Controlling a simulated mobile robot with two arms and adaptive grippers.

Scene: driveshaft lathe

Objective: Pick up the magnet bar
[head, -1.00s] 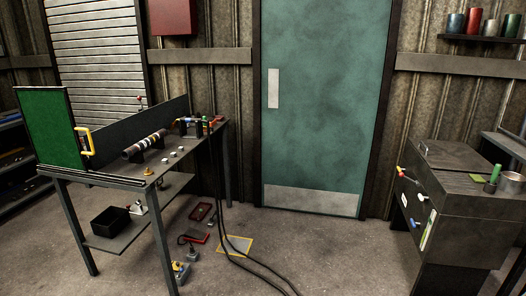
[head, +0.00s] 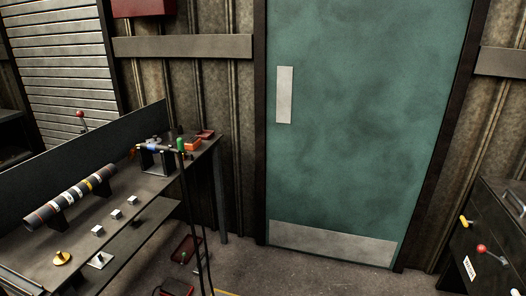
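I cannot tell for sure which thing is the magnet bar. A dark shaft with white, yellow and brown bands (head: 75,197) lies across supports on the workbench (head: 150,185) at the left. Behind it, a thin bar with blue and green parts (head: 153,148) lies across a small dark stand near the bench's far end. On the cabinet (head: 507,235) at the right edge are a yellow-ended part (head: 465,221) and a red-ended rod (head: 482,248). Neither of my grippers is in view.
Several small metal blocks (head: 97,230) and a brass piece (head: 62,258) sit on the bench. Black cables (head: 192,220) hang from its far end to the floor. A closed green door (head: 360,120) stands behind. Floor between bench and cabinet is mostly open.

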